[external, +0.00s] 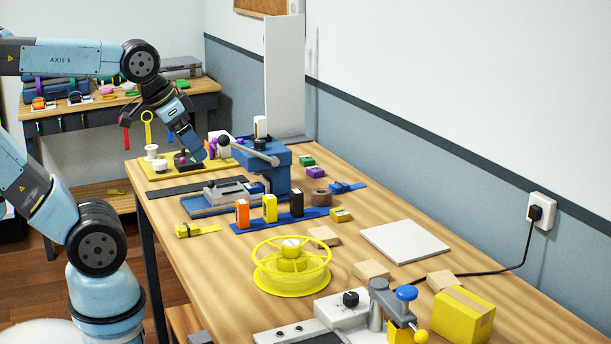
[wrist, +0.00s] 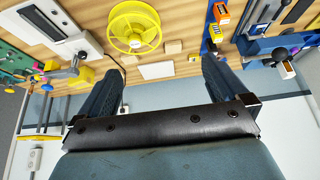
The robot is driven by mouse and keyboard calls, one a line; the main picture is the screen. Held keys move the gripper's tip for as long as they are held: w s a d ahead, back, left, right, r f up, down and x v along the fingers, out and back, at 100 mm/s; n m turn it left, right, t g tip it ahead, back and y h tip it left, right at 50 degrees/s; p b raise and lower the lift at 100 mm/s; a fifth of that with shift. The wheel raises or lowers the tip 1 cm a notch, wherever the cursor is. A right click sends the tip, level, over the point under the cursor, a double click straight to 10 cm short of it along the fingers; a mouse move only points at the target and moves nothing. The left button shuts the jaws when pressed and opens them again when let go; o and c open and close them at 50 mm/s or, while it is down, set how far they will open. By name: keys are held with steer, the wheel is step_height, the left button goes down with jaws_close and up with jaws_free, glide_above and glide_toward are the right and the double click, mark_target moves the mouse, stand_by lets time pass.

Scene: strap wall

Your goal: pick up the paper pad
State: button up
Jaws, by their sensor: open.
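The paper pad appears to be the flat white slab (external: 405,241) lying on the right side of the bench, near the wall. In the wrist view a white flat pad (wrist: 156,71) shows small, between and beyond my fingers. My gripper (external: 197,153) is above the far-left end of the bench, well apart from the pad. In the wrist view my gripper (wrist: 162,82) has its two dark fingers spread wide with nothing between them.
A yellow reel (external: 291,267) stands left of the pad, with wooden blocks (external: 371,271) around it. A yellow box (external: 461,314) and a blue-knobbed tool (external: 392,307) stand in front. A blue press (external: 262,165) stands near my gripper. A black cable runs behind the yellow box.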

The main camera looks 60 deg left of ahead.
steer(key=g, duration=0.4)
glide_above(322, 231)
steer(key=shift+m, duration=0.3)
steer(key=f, duration=2.3)
steer(key=shift+s, duration=0.25)
steer(key=shift+w+d+f, duration=0.1)
steer(key=shift+f, duration=1.4)
steer(key=shift+w+f, duration=0.1)
steer(key=shift+f, duration=1.4)
steer(key=c, duration=0.9)
